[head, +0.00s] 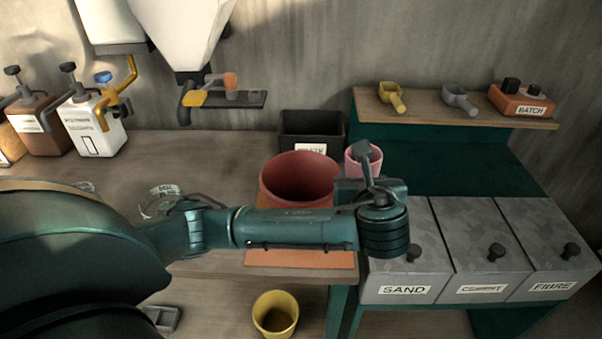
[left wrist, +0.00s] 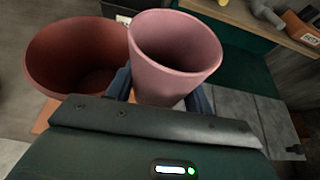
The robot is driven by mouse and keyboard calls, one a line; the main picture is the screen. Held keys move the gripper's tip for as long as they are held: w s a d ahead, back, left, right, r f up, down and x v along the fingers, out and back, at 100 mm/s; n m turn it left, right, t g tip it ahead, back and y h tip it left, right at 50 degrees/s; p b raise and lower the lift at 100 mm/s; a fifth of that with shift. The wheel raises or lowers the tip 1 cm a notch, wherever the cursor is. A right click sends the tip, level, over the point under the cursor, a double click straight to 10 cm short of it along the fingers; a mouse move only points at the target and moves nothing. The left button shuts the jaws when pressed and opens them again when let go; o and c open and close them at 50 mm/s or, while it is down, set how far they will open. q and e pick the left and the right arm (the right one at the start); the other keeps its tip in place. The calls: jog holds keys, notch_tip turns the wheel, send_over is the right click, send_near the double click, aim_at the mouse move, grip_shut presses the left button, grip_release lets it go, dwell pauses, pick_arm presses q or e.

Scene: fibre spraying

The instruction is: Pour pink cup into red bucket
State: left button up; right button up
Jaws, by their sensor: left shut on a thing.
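The pink cup (head: 371,158) is upright in the head view, just right of the red bucket (head: 300,176) and partly hidden behind my left wrist. My left gripper (head: 362,172) is shut on it. In the left wrist view the pink cup (left wrist: 172,62) stands between the fingers of my left gripper (left wrist: 165,90), its open mouth up. The inside that shows looks pink, and its bottom is hidden. The red bucket (left wrist: 75,62) is beside the cup on the left in that view, with its mouth open. My right gripper is not in view.
A black bin (head: 312,130) stands behind the bucket. Grey lidded bins labelled sand, cement and fibre (head: 485,245) are at the right. A shelf (head: 440,112) holds scoops and an orange batch box (head: 522,102). A yellow bucket (head: 275,313) stands below. White hoppers hang at the upper left.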

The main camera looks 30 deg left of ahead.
pick_arm(q)
jog(key=shift+a+r+n+h, duration=0.75)
jog(key=shift+n+h, duration=0.25)
jog(key=shift+h, duration=0.2)
jog(key=shift+a+f+n+g+h, duration=0.4)
jog(key=shift+a+h, duration=0.05)
jog(key=shift+h, duration=0.05)
jog(key=shift+a+r, duration=0.1)
jog(key=shift+a, duration=0.05)
jog(key=shift+a+r+n+h, duration=0.35)
jog(key=shift+r+n+h, duration=0.25)
jog(key=shift+h, duration=0.3)
jog(key=shift+a+r+h, duration=0.1)
jog(key=shift+r+h, duration=0.15)
jog(key=shift+h, duration=0.05)
jog(key=shift+f+n+h, duration=0.3)
jog(key=shift+n+h, duration=0.25)
jog(key=shift+h, duration=0.1)
jog(key=shift+f+n+h, duration=0.25)
jog(key=shift+n+h, duration=0.3)
jog(key=shift+h, duration=0.1)
jog(key=shift+r+n+h, duration=0.5)
jog(key=shift+r+h, duration=0.05)
jog(key=shift+h, duration=0.05)
dwell(0.7)
